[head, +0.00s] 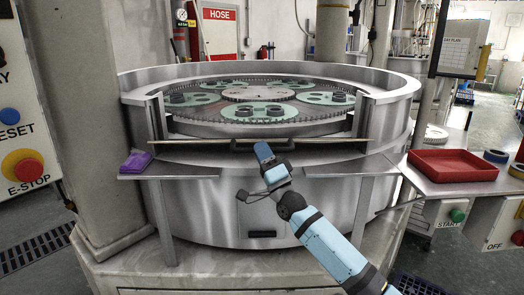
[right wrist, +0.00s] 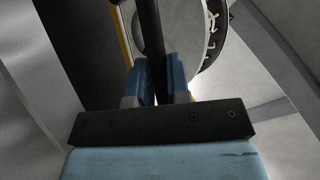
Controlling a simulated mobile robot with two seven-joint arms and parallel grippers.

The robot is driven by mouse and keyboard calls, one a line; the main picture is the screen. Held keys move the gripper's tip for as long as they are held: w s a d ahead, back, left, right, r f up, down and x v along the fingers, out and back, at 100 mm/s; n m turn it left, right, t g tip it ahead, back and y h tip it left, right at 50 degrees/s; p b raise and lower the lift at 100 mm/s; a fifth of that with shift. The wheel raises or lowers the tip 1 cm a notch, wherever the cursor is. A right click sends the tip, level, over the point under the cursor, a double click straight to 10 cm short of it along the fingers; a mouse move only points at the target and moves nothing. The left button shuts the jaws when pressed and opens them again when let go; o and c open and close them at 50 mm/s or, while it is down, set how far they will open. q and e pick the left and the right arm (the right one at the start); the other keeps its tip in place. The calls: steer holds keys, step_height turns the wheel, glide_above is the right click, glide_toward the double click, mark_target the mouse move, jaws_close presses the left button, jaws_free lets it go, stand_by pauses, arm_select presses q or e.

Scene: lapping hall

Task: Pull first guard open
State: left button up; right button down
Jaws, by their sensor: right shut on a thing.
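The round lapping machine (head: 330,190) stands ahead of me with an opening in the front of its steel rim. The guard (head: 190,141) shows there as a thin pale edge-on strip across the opening; how far it stands open I cannot tell. Its dark bar handle (head: 240,147) is at the middle of the strip. My right gripper (head: 263,151) reaches up from below and is shut on the handle. In the right wrist view the blue fingers (right wrist: 159,82) close on both sides of the dark handle bar (right wrist: 151,30). My left gripper is out of view.
A purple cloth (head: 136,162) lies on the left side shelf. A red tray (head: 452,166) stands on the right shelf. A control panel with an E-stop (head: 24,168) is at the far left. Geared carriers (head: 262,112) lie on the plate behind the opening.

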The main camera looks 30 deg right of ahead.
steer(key=c, duration=1.1)
jaws_free()
steer(key=shift+w, duration=0.1)
steer(key=v, duration=1.4)
